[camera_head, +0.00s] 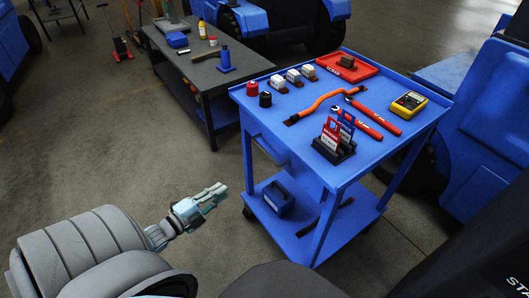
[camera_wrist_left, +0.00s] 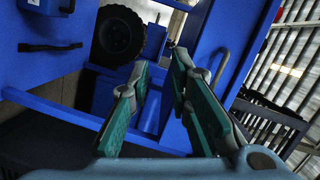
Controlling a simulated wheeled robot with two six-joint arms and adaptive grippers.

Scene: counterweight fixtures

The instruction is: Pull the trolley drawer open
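The blue trolley (camera_head: 330,180) stands at the centre right in the head view. Its drawer (camera_head: 268,148) shows as a blue panel under the left end of the top; it looks shut, and the handle is not clear. My left gripper (camera_head: 220,190) is left of the trolley, below drawer height in the picture and apart from it. In the left wrist view, the left gripper (camera_wrist_left: 161,58) has its teal-padded fingers apart with nothing between them. Blue trolley parts (camera_wrist_left: 190,20) show beyond the fingers. My right gripper is not in view.
The trolley top holds red-handled tools (camera_head: 375,118), a yellow meter (camera_head: 408,103), a red tray (camera_head: 346,67) and padlocks (camera_head: 332,135). A grey workbench (camera_head: 190,72) stands behind. Floor left of the trolley is clear.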

